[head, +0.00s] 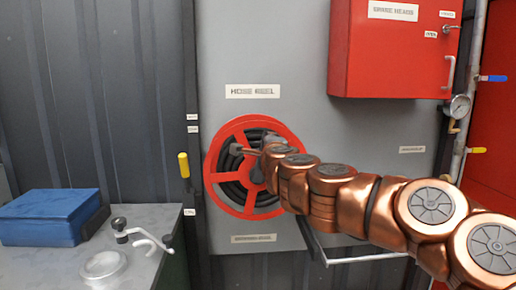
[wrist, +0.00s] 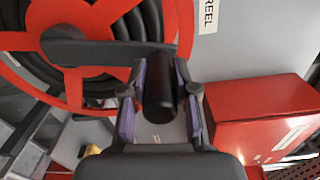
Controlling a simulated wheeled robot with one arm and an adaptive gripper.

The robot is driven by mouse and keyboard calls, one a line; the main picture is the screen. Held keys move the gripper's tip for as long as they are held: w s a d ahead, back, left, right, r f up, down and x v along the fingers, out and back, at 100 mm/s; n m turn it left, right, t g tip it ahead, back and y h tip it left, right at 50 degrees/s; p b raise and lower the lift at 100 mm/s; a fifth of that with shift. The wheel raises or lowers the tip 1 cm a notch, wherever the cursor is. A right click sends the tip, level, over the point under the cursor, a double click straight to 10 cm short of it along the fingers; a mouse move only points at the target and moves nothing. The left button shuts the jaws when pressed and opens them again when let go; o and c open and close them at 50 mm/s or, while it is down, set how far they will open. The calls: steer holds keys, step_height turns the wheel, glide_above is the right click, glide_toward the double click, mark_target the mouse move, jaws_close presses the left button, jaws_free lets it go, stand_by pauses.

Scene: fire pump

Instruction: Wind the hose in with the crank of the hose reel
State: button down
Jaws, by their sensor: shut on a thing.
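The hose reel (head: 211,172) is a red spoked wheel with black hose wound inside, on a grey panel under a HOSE REEL label. In the wrist view the red reel (wrist: 182,30) fills the upper left. A dark crank arm (wrist: 85,53) runs across it to a black cylindrical handle (wrist: 159,98). My gripper (wrist: 157,100) has a purple-lined finger on each side of the handle and is shut on it. In the head view my gripper (head: 245,150) is at the reel's upper middle, and my copper arm hides the reel's right part.
A red SPARE HEADS cabinet (head: 390,50) is at upper right, beside a pipe with a gauge (head: 459,106) and blue and yellow levers. A metal bar (head: 365,259) juts out below the reel. A bench with a blue box (head: 45,217) and metal fittings stands at left.

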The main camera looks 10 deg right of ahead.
steer(key=shift+s+d+f+m+b, duration=0.1)
steer(key=shift+d+f+m+b, duration=0.15)
steer(key=shift+d+m, duration=0.4)
steer(key=shift+s+d+f+m+b, duration=0.15)
steer(key=shift+d+m+b, duration=0.15)
steer(key=shift+d+m, duration=0.35)
steer(key=c, duration=0.9)
jaws_free()
steer(key=s, duration=0.4)
steer(key=s+a, duration=0.1)
steer(key=s, duration=0.6)
steer(key=shift+s+a, duration=0.4)
